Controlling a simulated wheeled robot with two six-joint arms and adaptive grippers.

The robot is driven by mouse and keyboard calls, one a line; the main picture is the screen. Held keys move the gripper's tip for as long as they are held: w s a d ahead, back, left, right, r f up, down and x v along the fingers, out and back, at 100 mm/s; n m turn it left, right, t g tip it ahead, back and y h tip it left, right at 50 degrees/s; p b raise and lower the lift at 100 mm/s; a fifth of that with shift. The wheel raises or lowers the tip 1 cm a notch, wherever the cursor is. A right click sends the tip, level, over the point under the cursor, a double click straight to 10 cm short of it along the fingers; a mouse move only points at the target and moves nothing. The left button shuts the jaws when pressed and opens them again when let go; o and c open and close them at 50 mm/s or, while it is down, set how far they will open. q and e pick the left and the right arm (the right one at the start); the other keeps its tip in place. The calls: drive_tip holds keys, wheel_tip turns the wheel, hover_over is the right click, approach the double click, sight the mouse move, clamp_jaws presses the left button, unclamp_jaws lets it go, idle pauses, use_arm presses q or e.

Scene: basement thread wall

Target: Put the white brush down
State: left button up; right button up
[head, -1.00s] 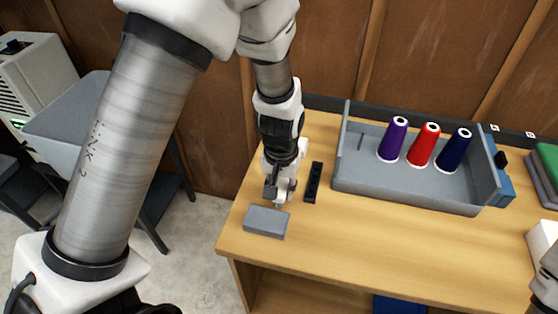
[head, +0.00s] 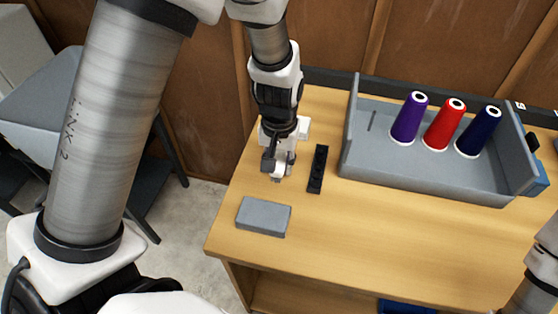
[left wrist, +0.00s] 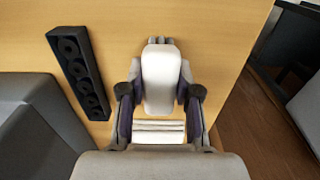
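The white brush (left wrist: 161,80) shows in the left wrist view as a rounded white piece between the two fingers of my left gripper (left wrist: 161,92). The fingers lie close against its sides, and the gripper looks shut on it. In the head view my left gripper (head: 277,170) points down at the left part of the wooden table, behind a grey block (head: 264,216). There the brush is mostly hidden by the gripper, and I cannot tell whether it touches the table. Part of my right arm shows at the lower right; its gripper is out of view.
A black strip with round recesses (head: 317,169) lies just right of the gripper. A grey tray (head: 420,180) holds purple (head: 410,119), red (head: 444,125) and navy (head: 479,132) thread cones. The table (head: 370,235) is clear in front of the tray. Its left edge is near.

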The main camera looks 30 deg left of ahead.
sight(280, 159)
use_arm(q)
drive_tip(key=o, duration=0.4)
drive_tip(key=shift+c, duration=0.2)
wheel_tip(280, 159, up, 12)
drive_tip(key=p, duration=0.2)
drive_tip(key=shift+r, duration=0.2)
